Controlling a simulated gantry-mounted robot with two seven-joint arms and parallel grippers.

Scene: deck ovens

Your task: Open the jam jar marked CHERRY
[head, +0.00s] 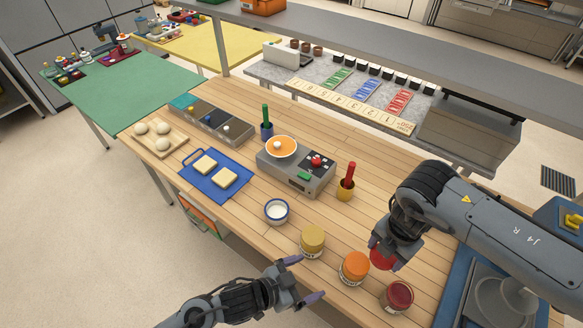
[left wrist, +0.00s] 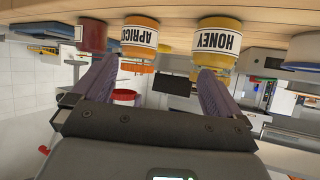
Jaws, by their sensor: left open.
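The dark red jar (head: 396,295) stands at the front right of the wooden bench; its top looks like bare dark jam inside a rim, and its label cannot be read. The orange jar (head: 354,268), marked APRICOT, also shows in the left wrist view (left wrist: 140,42). The yellow jar (head: 312,241), marked HONEY, also shows in the left wrist view (left wrist: 217,42). My right gripper (head: 385,246) holds a red lid (head: 382,260) just behind the dark red jar; its fingertips are partly hidden. My left gripper (head: 302,281) is open and empty, in front of the honey and apricot jars.
A white bowl with a blue rim (head: 277,211) stands left of the jars. Bare wood lies between the bowl and scale.

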